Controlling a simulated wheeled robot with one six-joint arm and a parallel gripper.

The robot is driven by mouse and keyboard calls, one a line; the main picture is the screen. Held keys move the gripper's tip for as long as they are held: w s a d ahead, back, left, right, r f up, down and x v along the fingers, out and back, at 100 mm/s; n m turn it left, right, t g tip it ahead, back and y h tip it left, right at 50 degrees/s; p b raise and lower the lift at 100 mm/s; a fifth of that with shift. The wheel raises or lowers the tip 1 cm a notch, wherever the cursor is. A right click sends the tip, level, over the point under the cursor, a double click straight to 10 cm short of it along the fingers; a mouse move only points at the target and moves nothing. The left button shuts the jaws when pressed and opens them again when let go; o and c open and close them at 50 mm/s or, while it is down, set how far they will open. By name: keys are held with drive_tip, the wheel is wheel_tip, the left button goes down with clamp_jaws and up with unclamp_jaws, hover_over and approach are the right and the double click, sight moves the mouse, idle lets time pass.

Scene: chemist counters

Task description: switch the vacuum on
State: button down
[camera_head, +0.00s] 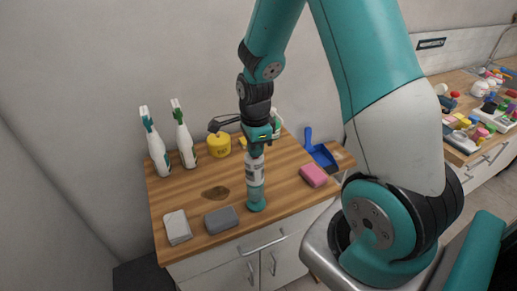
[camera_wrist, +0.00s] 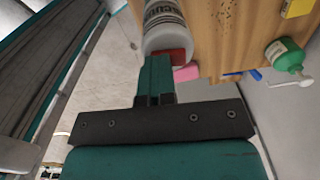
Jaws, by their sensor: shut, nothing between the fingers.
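The vacuum (camera_head: 255,172) is an upright white cylinder with dark lettering and a teal base, near the front middle of the wooden counter. In the wrist view, its lettered white body (camera_wrist: 164,30) is at the top, with a red part (camera_wrist: 183,54) at its near end. My gripper (camera_head: 256,148) points down at the top of the vacuum and hides part of it. In the wrist view, my gripper (camera_wrist: 156,62) is shut and empty, with its tips overlapping the red part's edge. I cannot tell whether they touch it.
The wooden counter (camera_head: 190,250) also holds two spray bottles (camera_head: 185,145) at the back left, a yellow tub (camera_head: 219,146), a pink sponge (camera_head: 314,175), a grey block (camera_head: 221,220), a white cloth (camera_head: 177,227) and a blue dustpan (camera_head: 322,155). A dark stain (camera_head: 215,193) lies left of the vacuum.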

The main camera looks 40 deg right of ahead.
drive_tip(key=shift+s+f, duration=0.1)
drive_tip(key=shift+f, duration=0.05)
drive_tip(key=r+p, duration=0.4)
drive_tip(key=shift+s+r, duration=0.2)
drive_tip(key=shift+r, duration=0.05)
drive_tip(key=shift+a+r+b, duration=0.1)
drive_tip(key=shift+r+b, duration=0.25)
drive_tip(key=shift+b, duration=0.1)
wheel_tip(320, 180, up, 9)
drive_tip(key=s+b, duration=0.1)
drive_tip(key=b, duration=0.1)
drive_tip(key=shift+s+a, duration=0.15)
drive_tip(key=shift+a, duration=0.1)
drive_tip(key=s+a+f+n+y+b, duration=0.1)
drive_tip(key=s+a+n+b, duration=0.3)
drive_tip(key=s+a+n, duration=0.4)
drive_tip(key=s+a+f+n+y+b, duration=0.1)
drive_tip(key=s+a+n+y+b, duration=0.2)
drive_tip(key=n, duration=1.8)
drive_tip(key=s+a+b, duration=0.1)
drive_tip(key=s+a, duration=0.3)
drive_tip(key=a, duration=0.5)
drive_tip(key=shift+s+a+f+b, duration=0.15)
drive_tip(key=shift+s+a+b, duration=0.1)
drive_tip(key=shift+s+b, duration=0.15)
